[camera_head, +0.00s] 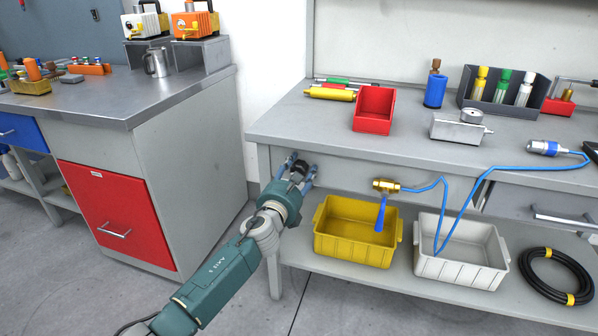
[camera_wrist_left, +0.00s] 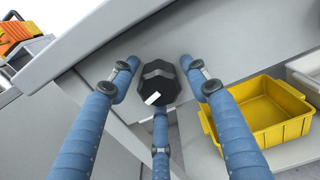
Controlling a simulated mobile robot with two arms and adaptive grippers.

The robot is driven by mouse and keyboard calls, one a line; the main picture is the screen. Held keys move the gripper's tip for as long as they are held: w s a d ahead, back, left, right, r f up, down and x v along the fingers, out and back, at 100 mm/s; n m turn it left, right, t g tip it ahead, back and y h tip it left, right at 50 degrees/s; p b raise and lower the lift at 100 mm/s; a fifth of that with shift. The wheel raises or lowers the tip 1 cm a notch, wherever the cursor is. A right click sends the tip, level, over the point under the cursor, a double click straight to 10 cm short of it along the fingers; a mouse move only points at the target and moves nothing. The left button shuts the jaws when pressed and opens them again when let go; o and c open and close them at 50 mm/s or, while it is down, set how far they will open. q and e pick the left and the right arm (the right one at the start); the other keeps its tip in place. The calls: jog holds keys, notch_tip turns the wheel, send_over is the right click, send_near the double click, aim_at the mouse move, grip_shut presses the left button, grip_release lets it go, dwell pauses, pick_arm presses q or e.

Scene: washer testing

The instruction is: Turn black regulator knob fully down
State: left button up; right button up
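The black regulator knob (camera_wrist_left: 158,82) is on the front panel of the workbench, near its left end. It is faceted, with a raised grey bar across its face and a white mark at its lower left. My left gripper (camera_head: 300,170) is at the knob in the head view, where its fingers hide most of it. In the left wrist view, the blue fingers of my left gripper (camera_wrist_left: 160,88) are spread on both sides of the knob and below it. Gaps show between the side fingers and the knob. My right gripper is not in view.
A yellow bin (camera_head: 340,247) and a white bin (camera_head: 461,275) stand on the shelf below. A brass valve with a blue handle (camera_head: 383,203) and blue hose hangs right of my gripper. A grey cabinet with a red drawer (camera_head: 118,213) stands left, across a gap.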

pick_arm(q)
jog(key=c, duration=0.7)
jog(key=shift+f, duration=0.1)
jog(key=shift+c, duration=0.2)
jog(key=shift+n, duration=0.4)
jog(key=n, duration=0.4)
jog(key=shift+f, duration=0.1)
jog(key=n, duration=0.4)
jog(key=shift+d, duration=0.1)
jog(key=n+p, duration=0.1)
jog(key=n, duration=0.4)
jog(key=shift+s+n, duration=0.1)
jog(key=shift+n, duration=0.3)
jog(key=n+p, duration=0.1)
jog(key=n, duration=0.4)
jog(key=n+p, duration=0.2)
jog(key=n, duration=0.7)
jog(key=shift+p, duration=0.35)
jog(key=shift+n+p, duration=0.35)
jog(key=shift+n, duration=1.45)
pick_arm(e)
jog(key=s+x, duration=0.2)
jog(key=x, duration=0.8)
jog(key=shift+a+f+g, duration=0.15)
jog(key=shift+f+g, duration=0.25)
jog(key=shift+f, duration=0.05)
